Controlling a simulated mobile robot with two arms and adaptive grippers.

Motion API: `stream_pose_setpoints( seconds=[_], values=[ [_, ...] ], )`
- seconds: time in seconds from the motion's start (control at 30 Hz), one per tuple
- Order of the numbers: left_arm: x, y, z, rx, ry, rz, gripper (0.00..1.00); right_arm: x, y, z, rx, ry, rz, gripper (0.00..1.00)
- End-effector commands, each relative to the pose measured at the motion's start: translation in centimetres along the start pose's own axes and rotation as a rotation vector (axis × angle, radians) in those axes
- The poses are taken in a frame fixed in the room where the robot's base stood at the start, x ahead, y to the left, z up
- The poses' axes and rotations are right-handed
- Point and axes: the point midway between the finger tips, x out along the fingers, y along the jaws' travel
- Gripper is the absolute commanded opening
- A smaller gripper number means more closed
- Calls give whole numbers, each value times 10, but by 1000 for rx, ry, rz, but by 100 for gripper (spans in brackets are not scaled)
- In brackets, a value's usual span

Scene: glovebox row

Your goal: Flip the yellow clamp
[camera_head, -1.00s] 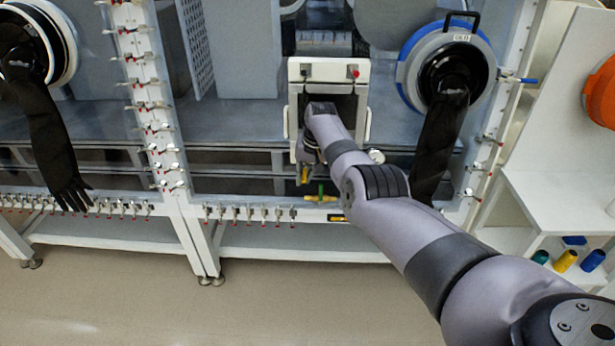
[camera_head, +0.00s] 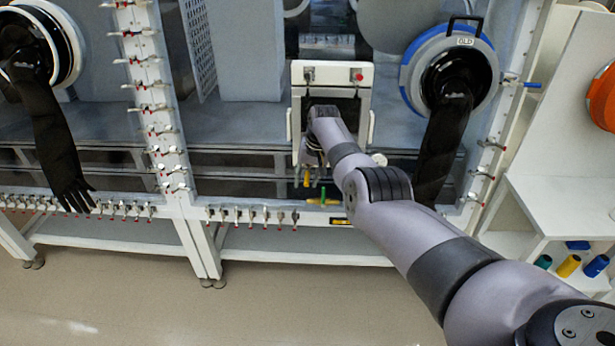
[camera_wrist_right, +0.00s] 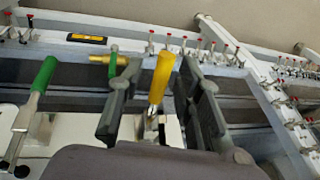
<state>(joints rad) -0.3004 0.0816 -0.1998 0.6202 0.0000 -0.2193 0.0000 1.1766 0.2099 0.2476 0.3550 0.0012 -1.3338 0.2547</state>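The yellow clamp (camera_wrist_right: 161,77) has a yellow handle that stands up from a metal base on the small chamber's front in the right wrist view. In the head view a bit of its yellow handle (camera_head: 307,178) shows just below my right wrist. My right gripper (camera_wrist_right: 160,65) is open, one dark finger on each side of the yellow handle, with a visible gap on both sides. In the head view the right gripper (camera_head: 312,156) is mostly hidden by my own arm. My left gripper is not in view.
A green-handled clamp (camera_wrist_right: 44,74) stands to the left in the wrist view. A brass valve with a green handle (camera_head: 322,199) sits below the chamber (camera_head: 333,73). Red-tipped valves line the frame. A black glove (camera_head: 442,140) hangs at the right.

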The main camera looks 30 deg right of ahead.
Motion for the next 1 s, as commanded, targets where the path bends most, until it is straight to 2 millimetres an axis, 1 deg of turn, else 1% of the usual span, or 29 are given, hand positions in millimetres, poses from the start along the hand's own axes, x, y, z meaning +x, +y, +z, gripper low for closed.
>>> stream_pose_setpoints(
  seconds=[0.13,0.27,0.4,0.6,0.7,0.83,1.0],
  values=[
    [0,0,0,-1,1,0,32,-4,0,-1,0,1,0,32],
    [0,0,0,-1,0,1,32,-14,0,-1,0,3,0,32],
    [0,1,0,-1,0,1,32,-32,0,0,-1,3,-1,32],
    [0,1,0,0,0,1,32,-78,0,-1,0,5,-1,32],
    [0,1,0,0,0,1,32,-96,0,-1,0,3,-1,32],
    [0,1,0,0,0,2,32,-112,0,-1,0,3,0,32],
    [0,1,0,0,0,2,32,-120,0,0,0,0,1,32]
  ],
)
